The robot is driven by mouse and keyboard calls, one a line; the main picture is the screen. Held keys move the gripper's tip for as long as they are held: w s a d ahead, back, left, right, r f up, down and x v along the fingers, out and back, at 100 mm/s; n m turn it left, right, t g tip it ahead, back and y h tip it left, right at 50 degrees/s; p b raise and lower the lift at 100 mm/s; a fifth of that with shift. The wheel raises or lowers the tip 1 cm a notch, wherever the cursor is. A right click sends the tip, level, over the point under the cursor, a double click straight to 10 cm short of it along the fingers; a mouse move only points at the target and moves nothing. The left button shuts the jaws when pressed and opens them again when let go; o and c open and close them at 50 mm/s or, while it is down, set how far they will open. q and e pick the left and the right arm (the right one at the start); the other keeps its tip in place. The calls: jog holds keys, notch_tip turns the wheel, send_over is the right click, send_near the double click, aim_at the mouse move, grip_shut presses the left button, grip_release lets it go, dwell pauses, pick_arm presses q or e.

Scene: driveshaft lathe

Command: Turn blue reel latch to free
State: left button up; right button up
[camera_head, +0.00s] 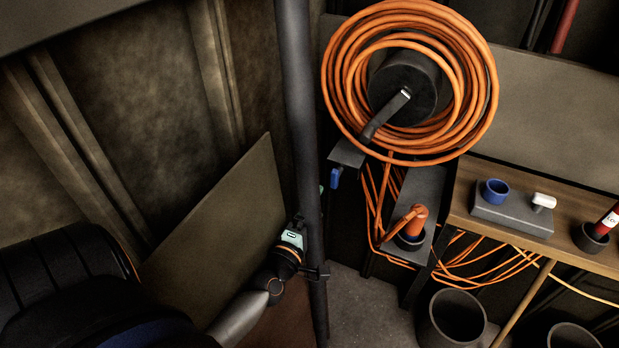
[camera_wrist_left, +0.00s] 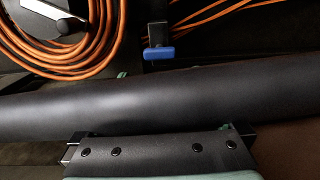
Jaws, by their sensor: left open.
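The blue reel latch (camera_head: 335,178) hangs below the grey bracket under the cable reel (camera_head: 408,85), just right of a dark post. In the left wrist view the blue latch (camera_wrist_left: 158,53) shows at upper middle, its blue bar lying sideways on a dark stem. My left gripper (camera_head: 299,222) is at the post, lower and left of the latch and apart from it. The post partly hides its fingers. In the left wrist view the gripper (camera_wrist_left: 160,138) is open, and the post lies across the picture between it and the latch. My right gripper is not in view.
The thick dark post (camera_head: 300,120) stands beside my left gripper. Orange cable (camera_head: 340,85) is wound on the reel, with loose strands hanging below. A wooden bench (camera_head: 560,225) with a grey block (camera_head: 510,218) stands at right. A dark bucket (camera_head: 452,318) is on the floor.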

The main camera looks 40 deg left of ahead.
pick_arm(q)
jog(key=v, duration=0.3)
jog(key=shift+s, duration=0.15)
dwell(0.6)
